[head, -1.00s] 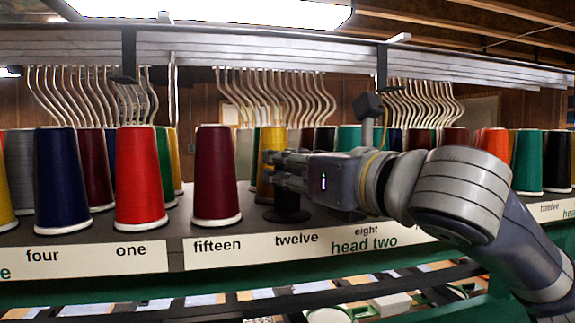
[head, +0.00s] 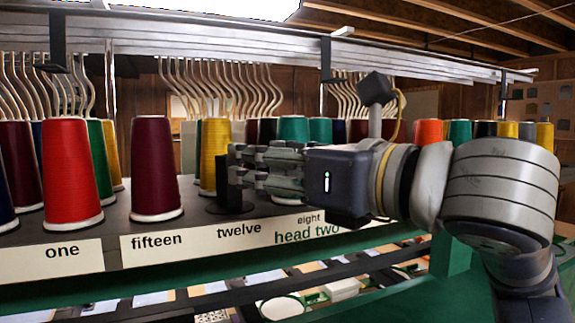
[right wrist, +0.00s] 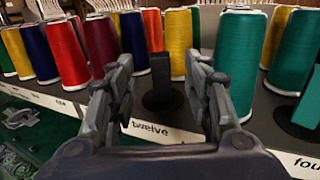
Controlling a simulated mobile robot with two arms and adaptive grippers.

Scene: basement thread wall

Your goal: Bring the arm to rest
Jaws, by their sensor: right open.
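My right gripper (head: 240,165) comes in from the right in the head view, in front of the thread shelf. It also shows in the right wrist view (right wrist: 160,72), where its two fingers stand apart with nothing between them but the view of the shelf. An empty black spool stand (head: 235,170) is above the "twelve" label, and it shows between and beyond the fingers in the right wrist view (right wrist: 162,88). A yellow thread cone (head: 214,155) stands behind that stand, partly hidden. My left gripper is in no view.
The shelf carries a crimson cone (head: 154,165) above "fifteen" and a red cone (head: 70,172) above "one". A teal cone (right wrist: 239,60) stands at the right in the wrist view. Metal rails (head: 200,50) with curved wires run overhead. A green beam (head: 150,270) lies below the shelf edge.

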